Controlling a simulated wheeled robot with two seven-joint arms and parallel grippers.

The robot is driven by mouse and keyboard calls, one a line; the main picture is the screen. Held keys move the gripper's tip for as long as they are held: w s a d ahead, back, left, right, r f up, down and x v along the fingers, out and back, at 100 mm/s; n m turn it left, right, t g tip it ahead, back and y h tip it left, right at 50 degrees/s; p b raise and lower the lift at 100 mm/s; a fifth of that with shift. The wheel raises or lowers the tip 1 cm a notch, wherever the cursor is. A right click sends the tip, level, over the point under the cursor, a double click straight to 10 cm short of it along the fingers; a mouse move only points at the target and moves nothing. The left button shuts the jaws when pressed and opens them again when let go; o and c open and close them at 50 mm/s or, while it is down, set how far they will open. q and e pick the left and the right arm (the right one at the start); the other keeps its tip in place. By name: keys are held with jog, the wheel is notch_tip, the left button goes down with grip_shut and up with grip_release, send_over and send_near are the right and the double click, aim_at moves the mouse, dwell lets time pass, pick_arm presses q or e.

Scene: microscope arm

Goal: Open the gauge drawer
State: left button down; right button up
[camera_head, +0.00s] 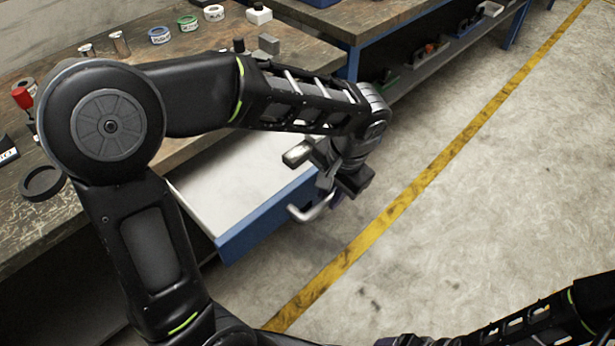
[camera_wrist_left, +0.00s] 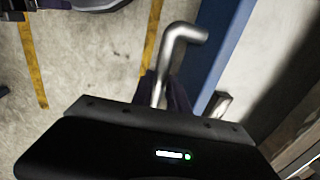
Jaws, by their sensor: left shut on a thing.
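The gauge drawer (camera_head: 264,226) has a blue front and a pale interior. It stands pulled out from under the wooden bench, and the part of its inside that shows is empty. Its bent metal handle (camera_head: 312,212) sticks out from the front. My left gripper (camera_head: 335,194) is at the handle, outside the drawer front, and is shut on it. In the left wrist view the handle (camera_wrist_left: 182,42) runs down between the dark fingers (camera_wrist_left: 168,95), beside the blue drawer front (camera_wrist_left: 214,55). The fingers' grip is partly hidden by the gripper body.
The wooden bench (camera_head: 205,50) carries tape rolls (camera_head: 187,23), metal cylinders (camera_head: 120,43), a black ring (camera_head: 43,183) and small blocks. A second bench (camera_head: 350,18) with a lower shelf stands behind. Concrete floor with a yellow line (camera_head: 390,215) is clear. My right arm shows at bottom right.

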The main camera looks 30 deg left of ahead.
pick_arm(q)
jog(key=d, duration=0.1)
jog(key=s+d, duration=0.1)
jog(key=d, duration=0.1)
jog(key=shift+d, duration=0.1)
jog(key=shift+w, duration=0.1)
jog(key=c, duration=1.6)
grip_release()
jog(key=shift+o, duration=0.2)
jog(key=shift+r, duration=0.1)
notch_tip(320, 180, up, 8)
jog(key=d+p, duration=0.1)
jog(key=shift+s+d+f, duration=0.2)
jog(key=shift+s+f, duration=0.05)
